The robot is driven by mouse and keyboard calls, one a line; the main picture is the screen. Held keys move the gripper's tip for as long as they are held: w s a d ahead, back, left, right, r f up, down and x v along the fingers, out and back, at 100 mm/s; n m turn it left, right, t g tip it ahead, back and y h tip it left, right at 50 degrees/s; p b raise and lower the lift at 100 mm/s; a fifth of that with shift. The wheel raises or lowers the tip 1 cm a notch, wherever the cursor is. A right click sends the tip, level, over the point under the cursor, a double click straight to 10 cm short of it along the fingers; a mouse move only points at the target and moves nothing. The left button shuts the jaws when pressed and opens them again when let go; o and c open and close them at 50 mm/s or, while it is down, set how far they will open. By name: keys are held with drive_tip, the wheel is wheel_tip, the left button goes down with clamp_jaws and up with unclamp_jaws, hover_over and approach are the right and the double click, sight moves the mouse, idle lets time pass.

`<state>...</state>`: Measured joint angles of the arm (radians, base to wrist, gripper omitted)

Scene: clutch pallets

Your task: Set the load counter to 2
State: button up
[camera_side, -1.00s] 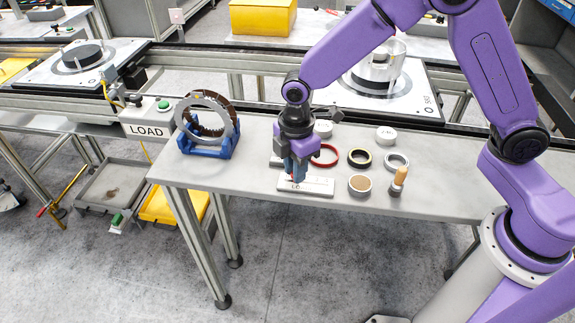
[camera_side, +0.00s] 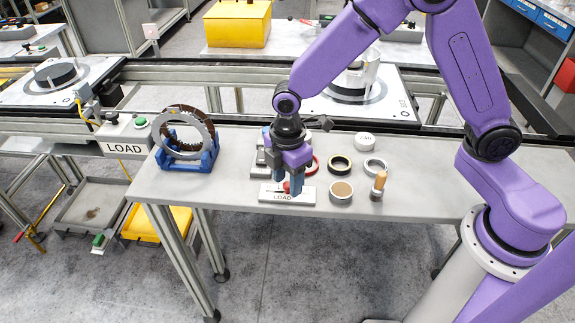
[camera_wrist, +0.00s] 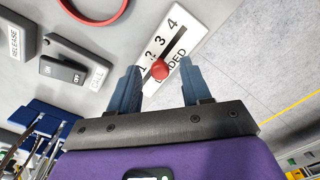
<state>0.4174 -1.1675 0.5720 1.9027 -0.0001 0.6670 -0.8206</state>
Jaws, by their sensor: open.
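The load counter is a white plate (camera_side: 304,197) at the front edge of the table, marked LOAD in the side view. In the wrist view the counter plate (camera_wrist: 181,50) shows the numbers 1 to 4 beside a dark slot, with the lettering partly hidden. Its round red knob (camera_wrist: 160,68) sits at the low end of the row, near 1 and 2; I cannot tell exactly which it marks. My gripper (camera_wrist: 160,82) is open, with one blue finger on each side of the knob and gaps visible. In the side view my gripper (camera_side: 286,187) is low over the plate.
A grey ON/OFF switch box (camera_wrist: 65,73) and a RELEASE box (camera_wrist: 14,45) stand near my gripper. A red ring (camera_side: 312,165), other rings and a wooden-handled stamp (camera_side: 378,186) are to the right. A blue stand (camera_side: 187,158) holds a large ring at left.

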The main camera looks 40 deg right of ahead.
sight(288, 184)
wheel_tip(288, 184, up, 17)
drive_tip(key=shift+r, duration=0.15)
idle(0.4)
drive_tip(key=s+d+f+m, duration=0.2)
drive_tip(key=s+d, duration=0.5)
drive_tip(key=s, duration=0.4)
drive_tip(key=s+d+f+m, duration=0.3)
drive_tip(key=s+d, duration=0.4)
drive_tip(key=s, duration=0.4)
drive_tip(key=shift+s+d+f, duration=0.15)
drive_tip(key=shift+s+f, duration=0.25)
drive_tip(key=shift+f, duration=0.1)
idle(1.9)
